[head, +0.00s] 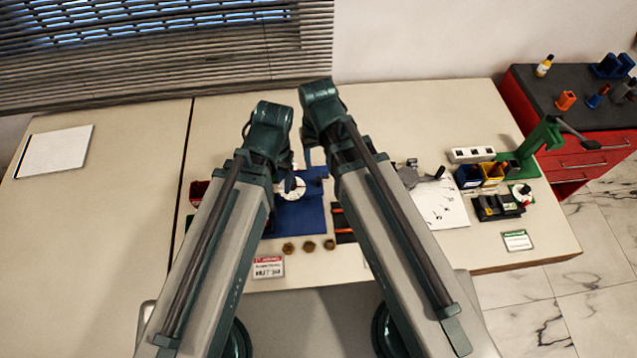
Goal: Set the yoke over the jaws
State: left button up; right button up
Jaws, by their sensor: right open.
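A blue rig plate (297,218) lies on the bench between my two arms, with a white round dial (293,188) on it. My arms cover both sides of the rig. I cannot make out the yoke or the jaws for certain; they are hidden or too small. My right gripper (313,162) is open and partly hidden by its own arm, above the back of the rig; I cannot tell whether it touches anything. My left gripper is hidden behind the left arm.
Three brass round pieces (309,246) lie in front of the rig, near a red-and-white sign (268,267). A red bin (198,190) is on the left. The far left bench is mostly clear.

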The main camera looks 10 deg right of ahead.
aim_at(318, 178)
notch_tip(318, 178, down, 10)
jog(key=b, duration=0.9)
jog(key=shift+r, duration=0.1)
grip_shut()
dwell(0.8)
